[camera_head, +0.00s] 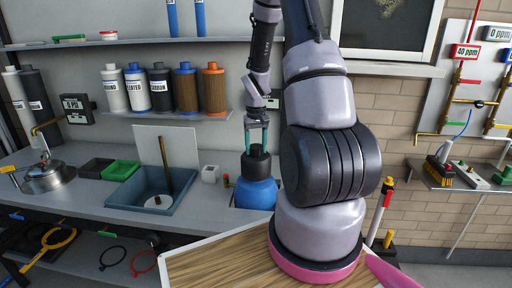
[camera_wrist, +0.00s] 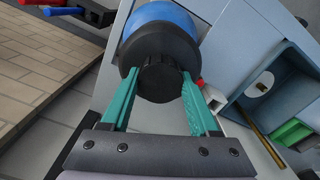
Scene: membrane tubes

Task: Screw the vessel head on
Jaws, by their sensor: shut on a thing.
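The vessel is a blue tank (camera_head: 256,193) with a black collar, standing on the counter left of my arm in the head view. It also shows as a blue dome (camera_wrist: 160,14) at the top of the wrist view. The black ribbed vessel head (camera_head: 257,152) sits upright at the top of the tank. In the wrist view the vessel head (camera_wrist: 160,78) is between my two green fingers. My gripper (camera_wrist: 159,88) is shut on it from above. The head appears to touch the black collar, but I cannot tell how far the thread is engaged.
A blue-grey sink (camera_head: 150,203) with a brass tap lies left of the tank. A small white box (camera_head: 210,174) stands between them. Black and green trays (camera_head: 120,170) sit farther left. A shelf of filter cartridges (camera_head: 160,112) hangs above the counter.

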